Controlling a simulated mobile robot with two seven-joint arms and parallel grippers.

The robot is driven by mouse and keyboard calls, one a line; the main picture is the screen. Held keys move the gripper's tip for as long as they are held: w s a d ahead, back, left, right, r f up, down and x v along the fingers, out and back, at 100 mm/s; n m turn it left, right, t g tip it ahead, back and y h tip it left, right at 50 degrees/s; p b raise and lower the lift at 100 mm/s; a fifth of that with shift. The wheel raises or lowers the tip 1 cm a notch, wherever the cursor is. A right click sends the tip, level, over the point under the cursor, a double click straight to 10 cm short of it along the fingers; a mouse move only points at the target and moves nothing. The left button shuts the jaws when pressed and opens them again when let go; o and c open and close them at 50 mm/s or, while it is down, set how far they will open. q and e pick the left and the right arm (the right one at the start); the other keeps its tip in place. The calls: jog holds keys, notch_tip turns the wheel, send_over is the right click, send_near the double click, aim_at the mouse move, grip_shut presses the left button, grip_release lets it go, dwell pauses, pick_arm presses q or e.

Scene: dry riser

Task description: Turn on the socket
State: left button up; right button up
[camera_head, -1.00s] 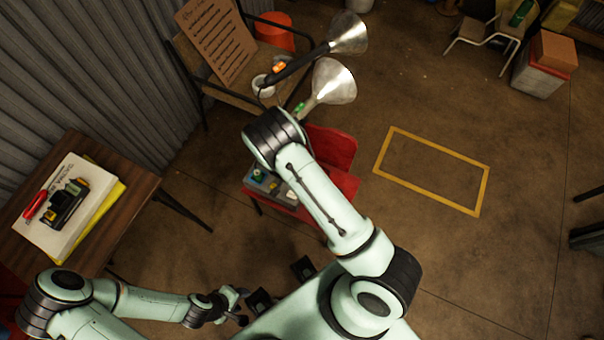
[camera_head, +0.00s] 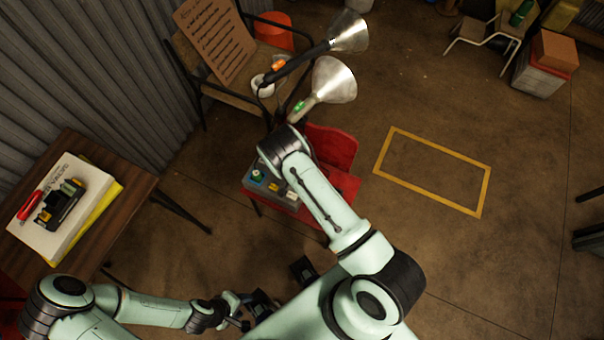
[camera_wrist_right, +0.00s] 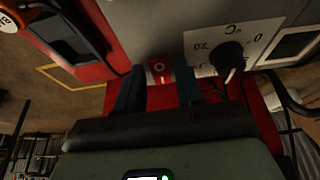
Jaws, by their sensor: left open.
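In the right wrist view, a small red switch (camera_wrist_right: 160,70) with a pale ring mark sits on a grey panel, beside a black dial (camera_wrist_right: 228,56) on a white temperature scale. I cannot tell for certain which part is the socket. My right gripper (camera_wrist_right: 160,92) has its two dark fingers apart, on either side of the switch in the picture, with nothing held; contact cannot be told. In the head view, its arm hides the right hand. My left gripper (camera_head: 252,311) is open and empty at the bottom, by my base.
A red chair (camera_head: 331,146) stands by small devices (camera_head: 268,184) partly behind my right arm. Two metal lamps (camera_head: 334,80) are above it. A wooden table (camera_head: 135,192) with papers is at left. The floor with a yellow outline (camera_head: 430,150) is clear.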

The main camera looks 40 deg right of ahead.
grip_shut()
jog(key=shift+r+p, duration=0.15)
jog(key=shift+p, duration=0.25)
jog(key=y+p, duration=0.1)
jog(key=p, duration=0.1)
jog(key=w+d+g+y+p, duration=0.1)
jog(key=p, duration=0.2)
jog(key=shift+r+y, duration=0.3)
jog(key=shift+r, duration=0.1)
jog(key=shift+d+f+g+y, duration=0.1)
jog(key=shift+f+g+y, duration=0.3)
jog(key=shift+y, duration=0.1)
pick_arm(q)
jog(key=w+r, duration=0.4)
jog(key=r, duration=0.3)
jog(key=shift+w+r+t, duration=0.3)
jog(key=shift+w+r, duration=0.05)
jog(key=shift+w, duration=0.05)
pick_arm(e)
jog(key=shift+s+r, duration=0.1)
jog(key=shift+s, duration=0.1)
jog(key=shift+o, duration=1.9)
grip_release()
jog(key=shift+r, duration=0.1)
